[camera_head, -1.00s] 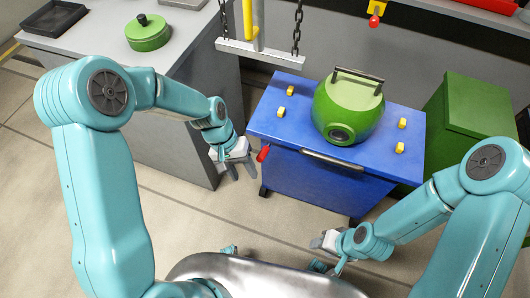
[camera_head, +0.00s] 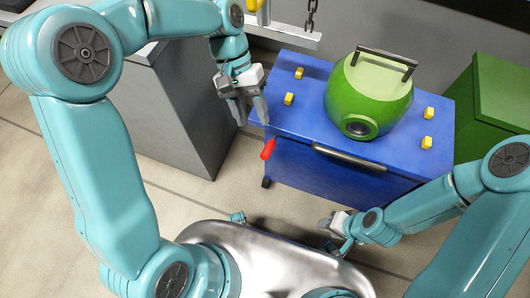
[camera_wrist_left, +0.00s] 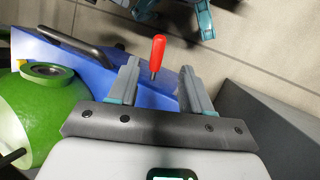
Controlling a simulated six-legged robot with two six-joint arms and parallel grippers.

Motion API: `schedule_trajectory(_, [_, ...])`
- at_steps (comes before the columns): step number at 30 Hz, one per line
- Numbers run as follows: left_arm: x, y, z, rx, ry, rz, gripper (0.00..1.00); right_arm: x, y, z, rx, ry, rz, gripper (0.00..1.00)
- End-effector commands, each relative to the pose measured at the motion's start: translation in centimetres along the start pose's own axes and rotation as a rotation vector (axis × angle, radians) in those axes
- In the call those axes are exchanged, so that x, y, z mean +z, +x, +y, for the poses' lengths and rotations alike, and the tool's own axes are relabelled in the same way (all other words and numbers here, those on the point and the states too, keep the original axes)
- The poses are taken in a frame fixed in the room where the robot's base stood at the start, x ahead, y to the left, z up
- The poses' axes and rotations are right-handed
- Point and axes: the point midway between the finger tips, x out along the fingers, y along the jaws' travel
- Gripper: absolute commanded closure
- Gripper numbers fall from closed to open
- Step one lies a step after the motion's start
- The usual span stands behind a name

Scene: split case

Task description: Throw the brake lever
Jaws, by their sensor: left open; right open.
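The brake lever is a red handle (camera_head: 268,149) on the left front side of the blue cart (camera_head: 300,125). In the left wrist view the red handle (camera_wrist_left: 158,54) stands up on a thin metal rod, seen between and just beyond the fingertips. My left gripper (camera_head: 251,118) is open above the cart's left front corner, with the handle just below its fingers; I see no contact. In the left wrist view the open fingers (camera_wrist_left: 160,80) are empty. My right gripper (camera_head: 335,226) is low in front of the cart, away from the lever.
A green pot-shaped body (camera_head: 368,95) with a dark top handle sits on the cart among yellow blocks (camera_head: 427,142). A dark bar handle (camera_head: 350,158) is on the cart's front. A green box (camera_head: 500,110) stands at right, a grey cabinet (camera_head: 175,115) at left.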

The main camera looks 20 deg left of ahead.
Motion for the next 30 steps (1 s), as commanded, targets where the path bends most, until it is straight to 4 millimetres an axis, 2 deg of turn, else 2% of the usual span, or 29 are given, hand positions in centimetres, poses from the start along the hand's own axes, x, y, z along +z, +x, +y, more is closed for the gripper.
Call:
schedule_trajectory(1, [0.0, 1.7, -0.1, -0.001, 0.001, -0.004, 0.51, 0.0, 0.8, 0.3, 0.000, 0.000, 0.000, 0.54])
schedule_trajectory(6, [0.1, 5.9, -0.1, -0.002, 0.003, -0.005, 0.51, 0.0, 1.9, 0.7, 0.000, 0.000, 0.000, 0.54])
schedule_trajectory(12, [-0.1, 10.0, -0.1, -0.001, 0.003, -0.003, 0.51, -0.1, 3.0, 1.1, 0.000, 0.000, 0.000, 0.54])
schedule_trajectory(15, [-0.2, 11.4, -0.1, -0.001, 0.004, -0.003, 0.51, -0.1, 3.3, 1.2, 0.000, 0.000, 0.000, 0.54])
schedule_trajectory(21, [-0.3, 12.6, -0.1, -0.001, 0.004, -0.002, 0.51, -0.1, 3.5, 1.3, 0.000, 0.000, 0.000, 0.54])
schedule_trajectory(29, [-0.3, 12.6, -0.1, -0.001, 0.004, -0.001, 0.51, -0.1, 3.5, 1.3, 0.000, 0.000, 0.000, 0.54])
schedule_trajectory(30, [-0.3, 12.6, -0.1, -0.001, 0.004, -0.001, 0.64, -0.1, 3.5, 1.3, 0.000, 0.000, 0.000, 0.54])
